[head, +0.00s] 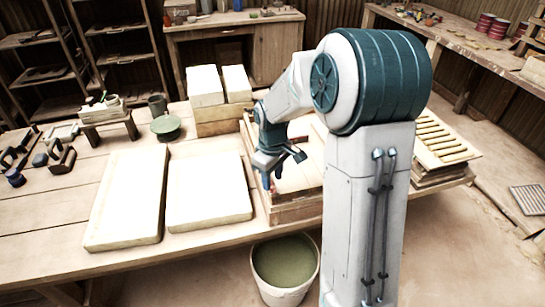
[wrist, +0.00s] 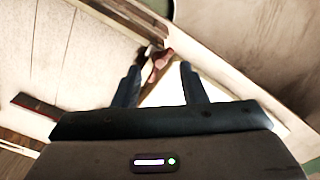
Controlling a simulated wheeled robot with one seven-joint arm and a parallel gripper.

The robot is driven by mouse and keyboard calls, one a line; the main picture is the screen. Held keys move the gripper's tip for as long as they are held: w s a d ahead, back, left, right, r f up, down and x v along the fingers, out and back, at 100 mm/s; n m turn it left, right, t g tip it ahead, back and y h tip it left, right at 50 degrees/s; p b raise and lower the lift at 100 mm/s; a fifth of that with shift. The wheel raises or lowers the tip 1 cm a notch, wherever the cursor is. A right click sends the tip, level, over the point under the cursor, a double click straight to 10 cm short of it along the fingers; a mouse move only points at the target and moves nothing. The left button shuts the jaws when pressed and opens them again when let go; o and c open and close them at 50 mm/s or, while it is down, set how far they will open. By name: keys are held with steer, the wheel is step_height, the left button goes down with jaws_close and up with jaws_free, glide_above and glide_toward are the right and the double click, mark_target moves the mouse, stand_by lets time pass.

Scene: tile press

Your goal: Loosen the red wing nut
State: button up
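The red wing nut (wrist: 161,61) shows in the wrist view near the rail of a wooden frame (wrist: 237,82), on a dark fitting. My gripper (wrist: 158,70) is open, one finger to each side of the nut in the picture. The nut appears just beyond the fingertips; I cannot tell whether they touch it. In the head view my gripper (head: 279,172) points down over the wooden press (head: 295,209) at the table's front edge. I cannot make out the nut there.
Two pale slabs (head: 210,190) lie left of the press, and two smaller blocks (head: 206,86) stand on a wooden box behind. A bucket (head: 285,265) stands on the floor in front. A slatted rack (head: 437,138) lies to the right.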

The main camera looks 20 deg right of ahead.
mark_target(272, 189)
step_height(272, 189, up, 11)
steer(key=shift+f, duration=0.15)
stand_by(0.4)
steer(key=s+m+t, duration=0.3)
steer(key=s+m, duration=0.4)
steer(key=s, duration=1.3)
steer(key=shift+s+a, duration=0.25)
steer(key=shift+a, duration=0.15)
